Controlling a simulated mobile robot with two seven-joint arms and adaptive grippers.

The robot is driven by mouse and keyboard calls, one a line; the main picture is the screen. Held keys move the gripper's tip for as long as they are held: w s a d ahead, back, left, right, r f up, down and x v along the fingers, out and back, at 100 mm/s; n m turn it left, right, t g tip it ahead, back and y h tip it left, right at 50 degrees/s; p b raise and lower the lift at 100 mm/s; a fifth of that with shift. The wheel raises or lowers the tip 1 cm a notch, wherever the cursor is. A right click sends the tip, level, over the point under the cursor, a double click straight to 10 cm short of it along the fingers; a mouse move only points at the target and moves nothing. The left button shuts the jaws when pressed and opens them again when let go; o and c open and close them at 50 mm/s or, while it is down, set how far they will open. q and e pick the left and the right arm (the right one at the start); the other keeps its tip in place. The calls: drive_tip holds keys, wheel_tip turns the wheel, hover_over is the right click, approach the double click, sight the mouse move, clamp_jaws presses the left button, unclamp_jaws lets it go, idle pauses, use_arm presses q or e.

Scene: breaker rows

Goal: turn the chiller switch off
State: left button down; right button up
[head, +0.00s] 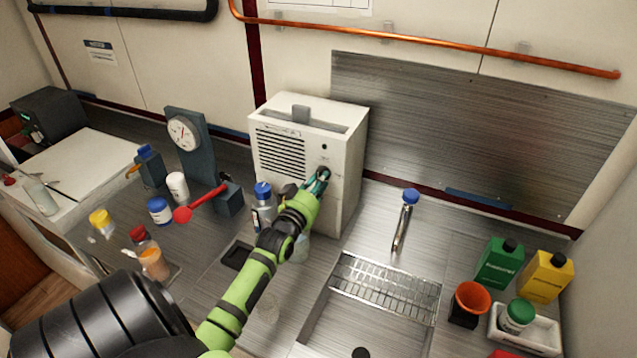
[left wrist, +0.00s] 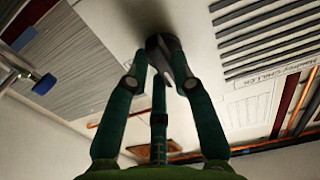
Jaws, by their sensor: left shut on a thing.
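The chiller (head: 318,135) is a white box with a slatted vent on its front, standing on the steel counter against the wall. Its switch (left wrist: 160,45) is a dark knob on the front panel. My left gripper (head: 320,180) is at the right part of that front, below a small dark round spot. In the left wrist view the left gripper (left wrist: 168,68) has its green fingers closed around the knob. The fingers hide part of the knob, and I cannot read its setting. My right gripper is not in view.
A blue-capped bottle (head: 263,200) stands close left of my left wrist. A red-handled lever (head: 205,203) and a gauge stand (head: 190,140) are farther left. A sink (head: 375,320) and tap (head: 404,225) are to the right, with green and yellow containers beyond.

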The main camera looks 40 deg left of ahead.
use_arm(q)
drive_tip(key=c, duration=1)
unclamp_jaws()
drive_tip(key=shift+c, duration=0.2)
drive_tip(key=shift+s, duration=0.1)
drive_tip(key=v, duration=1.2)
